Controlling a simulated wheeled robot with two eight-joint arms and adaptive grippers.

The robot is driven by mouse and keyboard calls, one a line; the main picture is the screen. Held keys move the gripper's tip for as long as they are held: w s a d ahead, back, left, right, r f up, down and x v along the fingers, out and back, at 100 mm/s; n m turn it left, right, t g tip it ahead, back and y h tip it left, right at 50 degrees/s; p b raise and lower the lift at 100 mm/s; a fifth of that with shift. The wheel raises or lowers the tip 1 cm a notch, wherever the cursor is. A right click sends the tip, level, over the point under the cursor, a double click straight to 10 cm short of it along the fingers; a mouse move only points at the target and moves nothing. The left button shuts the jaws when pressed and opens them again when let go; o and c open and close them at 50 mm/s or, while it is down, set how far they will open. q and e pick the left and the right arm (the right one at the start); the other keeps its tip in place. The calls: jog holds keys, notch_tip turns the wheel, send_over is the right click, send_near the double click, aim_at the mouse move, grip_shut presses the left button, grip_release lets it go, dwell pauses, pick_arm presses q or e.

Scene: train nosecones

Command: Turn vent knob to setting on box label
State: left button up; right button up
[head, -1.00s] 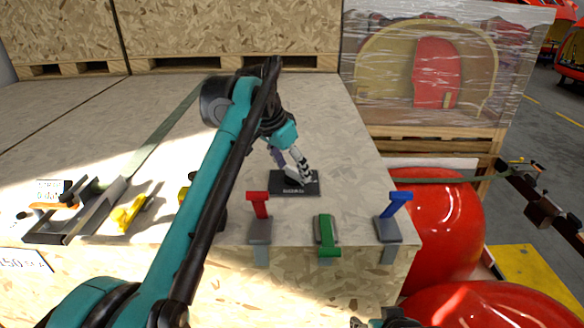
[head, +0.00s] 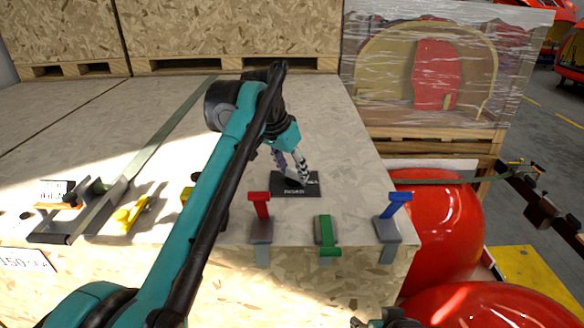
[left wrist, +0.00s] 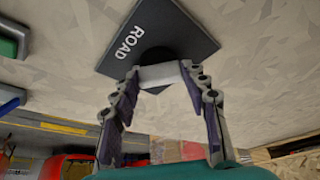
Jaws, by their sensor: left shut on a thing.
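The vent knob stands on a black plate (head: 286,191) on the pale wooden box top in the head view. In the left wrist view the plate (left wrist: 185,22) carries the white word ROAD. The knob (left wrist: 160,76) shows there as a grey bar above a dark round base. My left gripper (head: 294,174) reaches down over the plate. Its fingers are shut on the knob bar, one at each side, as the left wrist view (left wrist: 156,82) shows. A white label (head: 25,261) on the box front is cut off and only partly readable. My right gripper (head: 388,320) barely shows at the bottom edge.
Red (head: 260,205), green (head: 326,234) and blue (head: 394,205) handles stand along the front edge, near the plate. A metal clamp bar (head: 150,145) and yellow part (head: 130,214) lie left. Red rounded nosecones (head: 445,225) are right of the box.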

pick_arm(q)
jog(key=n+y+p, duration=0.1)
jog(key=n, duration=0.3)
jog(key=shift+s+d+t, duration=0.1)
jog(key=shift+d+t, duration=0.05)
jog(key=shift+t, duration=0.15)
jog(key=shift+d+n+y+p, duration=0.1)
jog(key=shift+n+y+p, duration=0.7)
jog(key=shift+n, duration=1)
jog(key=o, duration=1)
jog(key=shift+o, duration=0.8)
jog(key=v, duration=1.1)
jog(key=shift+r, duration=0.3)
